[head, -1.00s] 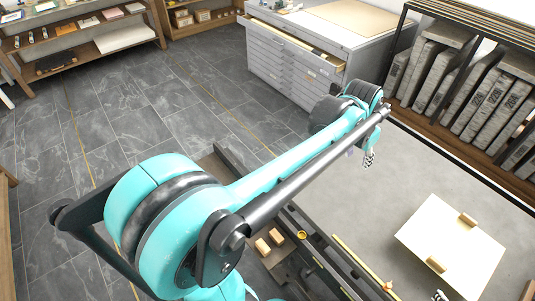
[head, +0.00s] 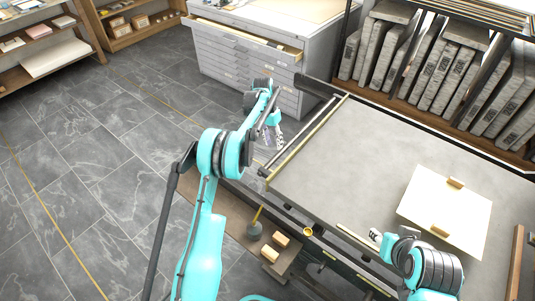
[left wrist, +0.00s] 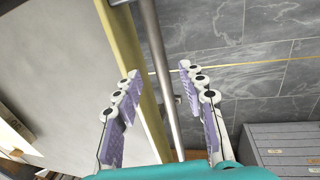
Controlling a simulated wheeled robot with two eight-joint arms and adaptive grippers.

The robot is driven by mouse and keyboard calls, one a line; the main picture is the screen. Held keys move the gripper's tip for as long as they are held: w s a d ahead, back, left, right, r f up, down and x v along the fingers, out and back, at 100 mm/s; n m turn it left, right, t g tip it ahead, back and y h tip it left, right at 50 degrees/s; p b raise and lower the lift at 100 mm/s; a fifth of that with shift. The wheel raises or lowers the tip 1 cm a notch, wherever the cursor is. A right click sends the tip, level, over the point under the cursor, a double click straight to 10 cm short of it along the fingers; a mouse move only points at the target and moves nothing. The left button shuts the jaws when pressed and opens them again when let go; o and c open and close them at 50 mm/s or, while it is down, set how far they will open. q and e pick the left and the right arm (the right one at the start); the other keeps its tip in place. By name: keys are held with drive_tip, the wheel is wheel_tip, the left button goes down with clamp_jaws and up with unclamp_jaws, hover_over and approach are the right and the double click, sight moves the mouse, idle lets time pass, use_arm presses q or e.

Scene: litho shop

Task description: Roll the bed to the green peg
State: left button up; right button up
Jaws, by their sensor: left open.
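The press bed (head: 350,145) is a broad grey slab with a brass-coloured strip along its left edge. My left gripper (head: 272,138) hangs open and empty by that edge. In the left wrist view its fingers (left wrist: 163,85) are spread, with a metal bar (left wrist: 158,65) and the bed's tan edge (left wrist: 128,50) showing between and beyond them; I cannot tell whether they touch. My right gripper (head: 376,237) is at the bed's front edge, small and partly hidden by its arm; its opening is unclear. I cannot make out a green peg.
A pale board with two wooden blocks (head: 420,200) lies on the bed. A low shelf (head: 225,215) in front holds wooden blocks and a dark round-based tool (head: 254,230). A drawer cabinet (head: 230,55) and a rack of stone slabs (head: 440,75) stand behind. Floor (head: 90,170) is free at left.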

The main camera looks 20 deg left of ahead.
sight(276, 155)
use_arm(q)
drive_tip(key=f, duration=0.2)
drive_tip(key=d+f+b, duration=0.1)
drive_tip(key=f, duration=0.1)
drive_tip(key=f+b, duration=0.1)
drive_tip(key=f, duration=0.1)
drive_tip(key=shift+s+d+f, duration=0.2)
drive_tip(key=shift+s+f, duration=0.05)
drive_tip(key=shift+f, duration=0.15)
clamp_jaws()
